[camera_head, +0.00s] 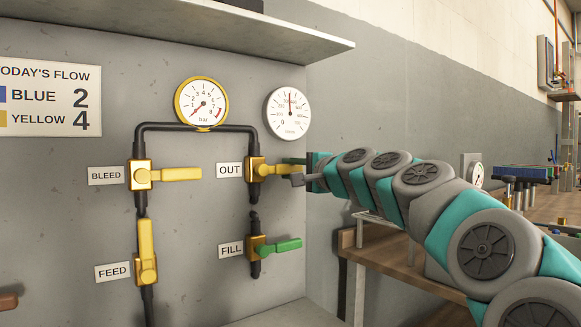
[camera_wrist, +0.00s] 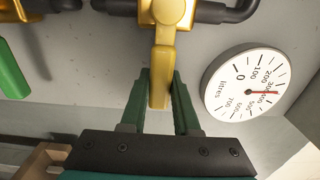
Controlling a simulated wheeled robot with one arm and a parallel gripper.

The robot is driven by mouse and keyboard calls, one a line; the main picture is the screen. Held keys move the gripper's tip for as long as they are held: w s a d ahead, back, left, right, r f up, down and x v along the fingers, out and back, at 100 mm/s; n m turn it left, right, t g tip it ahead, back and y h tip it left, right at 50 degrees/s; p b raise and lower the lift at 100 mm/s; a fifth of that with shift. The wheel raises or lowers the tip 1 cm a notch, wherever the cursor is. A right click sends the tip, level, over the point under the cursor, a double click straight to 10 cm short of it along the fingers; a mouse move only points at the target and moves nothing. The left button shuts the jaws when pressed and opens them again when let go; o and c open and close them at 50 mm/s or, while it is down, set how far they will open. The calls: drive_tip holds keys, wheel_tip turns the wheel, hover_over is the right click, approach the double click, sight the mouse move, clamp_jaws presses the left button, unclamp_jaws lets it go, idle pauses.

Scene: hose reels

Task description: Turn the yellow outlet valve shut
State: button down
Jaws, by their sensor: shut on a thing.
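The yellow outlet valve (camera_head: 256,170) sits on the black pipe beside the OUT label (camera_head: 230,170). Its yellow lever (camera_head: 276,169) points to the right, across the vertical pipe. My gripper (camera_head: 298,171) reaches in from the right and is shut on the outer part of this lever. In the wrist view the lever (camera_wrist: 161,77) runs between the two green fingers of my gripper (camera_wrist: 160,105). The brass valve body (camera_wrist: 165,12) shows at the top of that view.
The BLEED valve (camera_head: 141,175) has a yellow lever pointing right. The FEED valve (camera_head: 146,268) has its lever up. The green FILL lever (camera_head: 280,247) is below my gripper. Two gauges (camera_head: 201,103) (camera_head: 288,113) hang above, under a shelf (camera_head: 240,28). A wooden bench (camera_head: 400,265) stands at right.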

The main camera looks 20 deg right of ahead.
drive_tip(key=shift+f, duration=0.1)
drive_tip(key=c, duration=0.6)
unclamp_jaws()
drive_tip(key=shift+c, duration=0.2)
drive_tip(key=shift+s, duration=0.1)
drive_tip(key=v, duration=0.7)
drive_tip(key=shift+s+d+b, duration=0.15)
drive_tip(key=shift+s+b, duration=0.15)
drive_tip(key=shift+b, duration=0.05)
